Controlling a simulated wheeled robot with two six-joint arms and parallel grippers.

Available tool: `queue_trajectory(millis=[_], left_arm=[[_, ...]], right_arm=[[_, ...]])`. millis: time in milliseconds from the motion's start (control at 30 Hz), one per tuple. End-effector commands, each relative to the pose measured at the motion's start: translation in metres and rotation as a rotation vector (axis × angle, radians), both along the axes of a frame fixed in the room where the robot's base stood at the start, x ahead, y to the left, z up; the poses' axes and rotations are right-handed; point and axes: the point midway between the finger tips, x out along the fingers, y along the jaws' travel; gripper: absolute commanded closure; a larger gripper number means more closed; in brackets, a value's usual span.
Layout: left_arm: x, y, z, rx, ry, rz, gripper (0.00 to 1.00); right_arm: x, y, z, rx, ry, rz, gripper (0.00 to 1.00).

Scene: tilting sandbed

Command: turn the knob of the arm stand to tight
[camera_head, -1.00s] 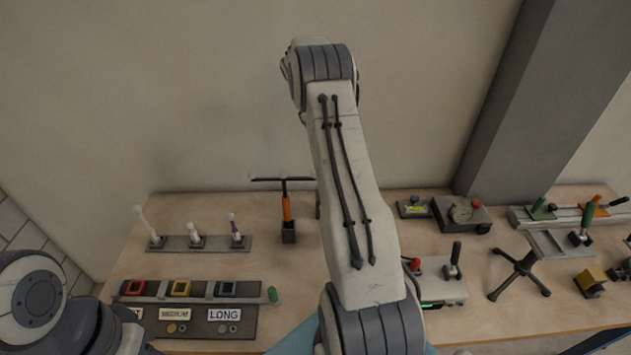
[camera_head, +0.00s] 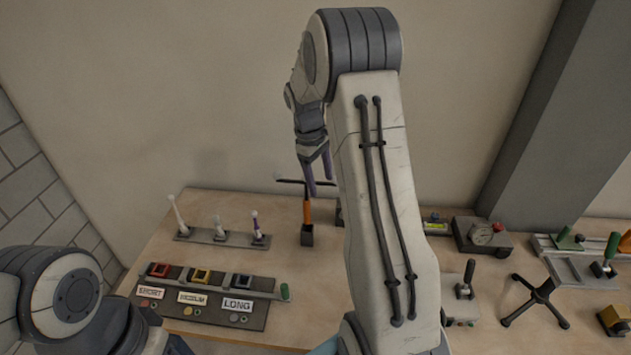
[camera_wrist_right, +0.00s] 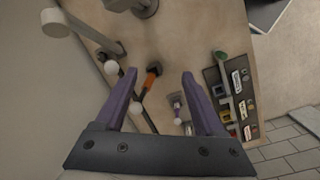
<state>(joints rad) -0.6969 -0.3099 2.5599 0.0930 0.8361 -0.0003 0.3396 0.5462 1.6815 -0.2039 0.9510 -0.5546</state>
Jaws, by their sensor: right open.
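My right gripper (camera_head: 319,182) is open and empty, its purple fingers pointing down above the back of the bench. A grey post (camera_head: 339,214) is mostly hidden behind my right arm; the wrist view shows a grey stand with an arm and round end (camera_wrist_right: 55,21) that may be the arm stand. Its tight mark cannot be made out. A dark crossbar tops an orange post (camera_head: 307,210) in a black block below the gripper. My left gripper is out of view.
A rack of upright pegs (camera_head: 222,237) stands left of the orange post. A labelled panel with coloured frames (camera_head: 206,297) lies in front. A gauge box (camera_head: 482,236) and a black tripod (camera_head: 535,295) stand to the right. The wall is close behind.

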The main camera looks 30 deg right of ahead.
Motion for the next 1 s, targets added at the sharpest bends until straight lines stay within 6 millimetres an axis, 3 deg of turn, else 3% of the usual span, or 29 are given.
queue_trajectory(millis=[133, 567, 667, 767, 800, 900, 1000], left_arm=[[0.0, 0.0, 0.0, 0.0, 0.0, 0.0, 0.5], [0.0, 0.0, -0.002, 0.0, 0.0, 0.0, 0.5], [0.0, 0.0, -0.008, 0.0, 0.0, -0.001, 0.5], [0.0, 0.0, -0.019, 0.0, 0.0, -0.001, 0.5], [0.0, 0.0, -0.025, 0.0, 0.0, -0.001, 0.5], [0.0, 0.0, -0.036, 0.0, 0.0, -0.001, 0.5], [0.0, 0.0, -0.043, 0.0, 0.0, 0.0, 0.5]], right_arm=[[-0.002, 0.011, 0.001, 0.005, -0.017, -0.008, 0.29], [-0.002, 0.021, 0.001, 0.007, -0.025, -0.003, 0.29], [-0.005, 0.054, 0.004, 0.018, -0.038, 0.022, 0.29], [-0.019, 0.118, 0.01, 0.043, -0.063, 0.07, 0.29], [-0.031, 0.148, 0.012, 0.058, -0.073, 0.093, 0.29], [-0.072, 0.213, 0.014, 0.098, -0.089, 0.142, 0.29], [-0.109, 0.252, 0.013, 0.13, -0.097, 0.174, 0.29]])
